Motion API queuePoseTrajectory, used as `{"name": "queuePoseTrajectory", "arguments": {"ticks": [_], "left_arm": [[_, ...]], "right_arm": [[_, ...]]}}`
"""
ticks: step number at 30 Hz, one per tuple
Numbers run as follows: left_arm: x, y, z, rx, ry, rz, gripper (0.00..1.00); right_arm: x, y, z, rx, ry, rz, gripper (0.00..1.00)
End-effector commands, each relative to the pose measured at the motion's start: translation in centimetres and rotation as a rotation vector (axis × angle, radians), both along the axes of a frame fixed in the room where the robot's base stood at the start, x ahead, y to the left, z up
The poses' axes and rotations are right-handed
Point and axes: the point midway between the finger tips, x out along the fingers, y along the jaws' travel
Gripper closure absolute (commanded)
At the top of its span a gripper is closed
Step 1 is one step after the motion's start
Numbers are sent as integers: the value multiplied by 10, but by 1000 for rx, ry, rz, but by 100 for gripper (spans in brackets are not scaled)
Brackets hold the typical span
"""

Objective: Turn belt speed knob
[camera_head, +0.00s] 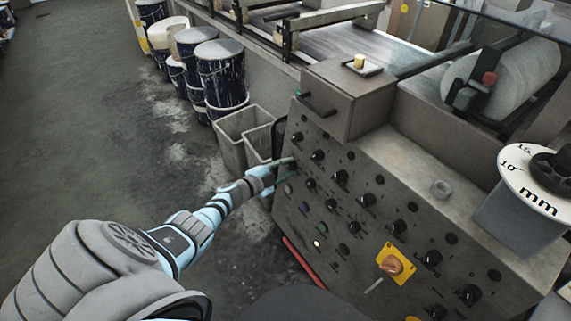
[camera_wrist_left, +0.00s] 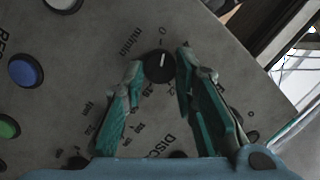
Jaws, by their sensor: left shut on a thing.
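The belt speed knob (camera_wrist_left: 159,66) is a round black knob with a white pointer line, on a grey panel with a printed scale marked "m/min". In the left wrist view it sits between the two teal fingertips of my left gripper (camera_wrist_left: 159,69). The gripper is shut on it. The pointer line stands nearly upright in that view, close to the "0" mark. In the head view my left gripper (camera_head: 289,168) is at the left edge of the control panel (camera_head: 342,205), and its fingers hide the knob there. My right gripper is in neither view.
A blue button (camera_wrist_left: 25,71) and a green button (camera_wrist_left: 8,127) are near the gripper. Grey bins (camera_head: 236,134) and paint drums (camera_head: 222,75) stand behind the arm.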

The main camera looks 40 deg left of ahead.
Motion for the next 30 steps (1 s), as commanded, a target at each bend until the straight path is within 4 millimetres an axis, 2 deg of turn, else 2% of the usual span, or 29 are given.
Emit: {"name": "queuePoseTrajectory", "arguments": {"ticks": [12,26,27,30], "left_arm": [[0,0,1,-153,47,30,100],[1,0,1,-165,49,31,100],[1,0,1,-165,49,31,69],[1,0,1,-165,49,31,54]], "right_arm": [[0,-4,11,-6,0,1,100],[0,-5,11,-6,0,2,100],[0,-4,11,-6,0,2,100],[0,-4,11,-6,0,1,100]]}}
